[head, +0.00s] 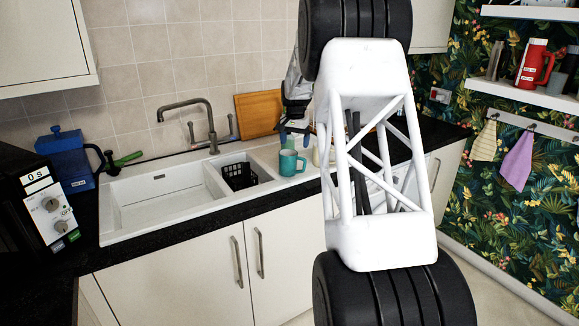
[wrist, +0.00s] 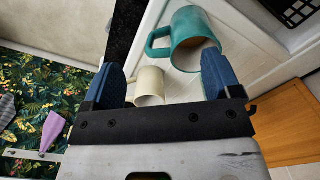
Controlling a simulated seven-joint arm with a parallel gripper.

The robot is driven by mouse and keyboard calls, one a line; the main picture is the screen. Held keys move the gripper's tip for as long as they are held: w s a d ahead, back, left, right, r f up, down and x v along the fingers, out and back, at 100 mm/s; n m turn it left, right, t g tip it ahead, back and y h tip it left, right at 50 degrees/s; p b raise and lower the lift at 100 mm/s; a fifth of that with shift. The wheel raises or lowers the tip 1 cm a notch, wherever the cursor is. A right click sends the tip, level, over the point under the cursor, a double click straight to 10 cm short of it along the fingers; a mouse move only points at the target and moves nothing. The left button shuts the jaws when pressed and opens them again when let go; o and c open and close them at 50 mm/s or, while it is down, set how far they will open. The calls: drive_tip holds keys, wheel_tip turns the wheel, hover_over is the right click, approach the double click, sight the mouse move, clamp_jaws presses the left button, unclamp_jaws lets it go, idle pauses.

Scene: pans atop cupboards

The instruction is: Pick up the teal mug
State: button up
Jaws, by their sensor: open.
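The teal mug (head: 291,162) stands upright on the right part of the white sink unit, by the small basin with the black basket. In the wrist view the teal mug (wrist: 193,36) lies ahead of my gripper, towards the right finger, with its handle to the left. My gripper (wrist: 167,82) is open, its two blue fingers apart with nothing held. In the head view my gripper (head: 291,137) is just behind and above the mug, partly hidden by my arm. A cream mug (wrist: 149,86) shows between the fingers, close to the left one, partly hidden by the gripper body.
A black basket (head: 239,175) sits in the small basin left of the mug. A tap (head: 188,107) and a wooden board (head: 257,115) stand behind. A blue jug (head: 68,156) and a microwave (head: 45,210) are at the left. The large basin (head: 165,194) is empty.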

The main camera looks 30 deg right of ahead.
sight(293, 164)
drive_tip(key=shift+m, duration=0.4)
drive_tip(key=d+f, duration=0.1)
drive_tip(key=w+d+f, duration=0.1)
drive_tip(key=d, duration=0.1)
drive_tip(key=w+d+f, duration=0.1)
drive_tip(key=shift+w+d, duration=0.1)
drive_tip(key=shift+d, duration=0.1)
drive_tip(key=shift+f, duration=1.25)
drive_tip(key=shift+f, duration=0.15)
drive_tip(key=shift+f, duration=2.45)
drive_tip(key=shift+c, duration=0.3)
drive_tip(key=c, duration=1.2)
